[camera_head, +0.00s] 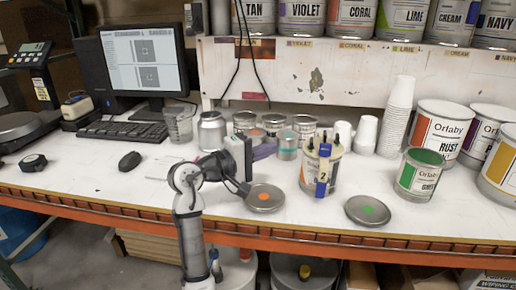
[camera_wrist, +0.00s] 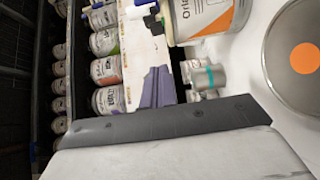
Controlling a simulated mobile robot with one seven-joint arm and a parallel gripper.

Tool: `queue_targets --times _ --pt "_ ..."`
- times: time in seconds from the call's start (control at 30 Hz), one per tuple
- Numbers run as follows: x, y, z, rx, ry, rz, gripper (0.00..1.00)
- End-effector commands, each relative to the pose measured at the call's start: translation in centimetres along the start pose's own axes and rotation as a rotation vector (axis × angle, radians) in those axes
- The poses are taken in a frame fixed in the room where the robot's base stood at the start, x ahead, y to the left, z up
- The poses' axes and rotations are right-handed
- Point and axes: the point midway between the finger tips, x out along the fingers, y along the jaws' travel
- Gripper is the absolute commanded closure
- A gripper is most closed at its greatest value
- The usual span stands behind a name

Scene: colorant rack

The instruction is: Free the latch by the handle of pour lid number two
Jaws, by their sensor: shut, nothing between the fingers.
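The pour lid with a blue handle (camera_head: 323,165) marked 2 sits on an opened paint can (camera_head: 306,180) in the middle of the bench. Black knobs stand up at its top; the latch itself is too small to make out. In the wrist view the same can (camera_wrist: 205,18) shows sideways at the top, with an orange label, and its lid is mostly cut off. My gripper (camera_head: 246,160) is left of the can, apart from it, above the bench. It is shut and empty. In the wrist view a dark grey part of it crosses the bottom.
A loose lid with an orange dot (camera_head: 265,197) lies below my gripper, and one with a green dot (camera_head: 367,210) lies right of the can. A green can (camera_head: 420,176), stacked white cups (camera_head: 396,115) and small tins (camera_head: 287,143) stand around. The bench front is fairly clear.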

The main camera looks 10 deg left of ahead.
Motion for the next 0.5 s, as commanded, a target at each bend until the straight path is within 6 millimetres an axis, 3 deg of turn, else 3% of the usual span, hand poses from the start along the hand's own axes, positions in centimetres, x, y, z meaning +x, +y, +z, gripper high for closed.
queue_targets --times 0.2,0.5 --pt "4.7 0.3 0.0 0.001 0.000 -0.001 1.00" --pt "7.1 0.1 2.5 0.002 0.003 0.001 1.00"
